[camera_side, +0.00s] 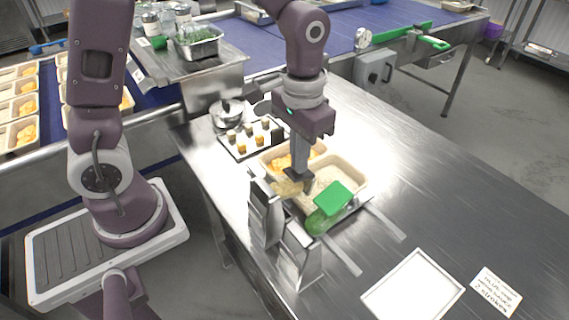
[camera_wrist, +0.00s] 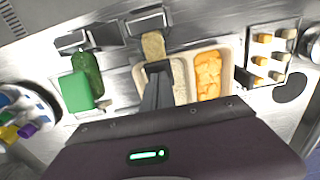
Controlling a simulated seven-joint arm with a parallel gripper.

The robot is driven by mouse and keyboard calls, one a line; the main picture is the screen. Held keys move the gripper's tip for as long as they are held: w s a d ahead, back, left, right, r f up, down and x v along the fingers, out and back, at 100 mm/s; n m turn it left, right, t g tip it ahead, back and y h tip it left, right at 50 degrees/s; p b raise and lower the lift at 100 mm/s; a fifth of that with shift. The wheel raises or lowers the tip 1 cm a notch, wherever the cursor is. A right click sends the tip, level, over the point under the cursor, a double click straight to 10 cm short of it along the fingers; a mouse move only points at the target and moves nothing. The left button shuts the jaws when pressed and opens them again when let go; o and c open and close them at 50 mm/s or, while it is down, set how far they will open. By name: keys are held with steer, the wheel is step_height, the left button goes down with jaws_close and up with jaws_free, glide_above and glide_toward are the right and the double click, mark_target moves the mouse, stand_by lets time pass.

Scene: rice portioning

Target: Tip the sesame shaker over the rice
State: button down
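The sesame shaker (camera_side: 288,188), a see-through piece with tan contents, is at my fingertips in the side view. It also shows beyond the fingers in the wrist view (camera_wrist: 153,46). My gripper (camera_side: 303,184) points down with its fingers close together and appears shut on the shaker; the fingers hide part of it. The shaker looks tilted, over the near side of the meal tray (camera_side: 364,180). The pale rice (camera_side: 325,176) lies in the tray's right compartment in the side view. I cannot make out any seeds on it.
Orange food (camera_wrist: 208,75) fills the other compartment. A green shaker (camera_side: 318,222) with a green lid (camera_side: 334,198) is close beside the tray, near metal brackets (camera_side: 268,212). A board of small cups (camera_side: 232,153) stands behind. An empty white tray (camera_side: 412,290) lies at front right.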

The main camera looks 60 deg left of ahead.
steer(key=shift+r, duration=0.1)
steer(key=shift+s+r, duration=0.3)
steer(key=shift+r, duration=0.65)
steer(key=shift+s+r, duration=0.3)
steer(key=shift+r, duration=0.7)
steer(key=shift+s+r, duration=0.3)
steer(key=shift+r, duration=0.65)
steer(key=s+a+r+t, duration=0.2)
steer(key=s+r, duration=0.1)
steer(key=s, duration=0.3)
steer(key=s+a+r+t, duration=0.2)
steer(key=s+r+t, duration=0.1)
steer(key=s, duration=0.4)
steer(key=shift+s+r+t, duration=0.3)
steer(key=shift+r, duration=0.15)
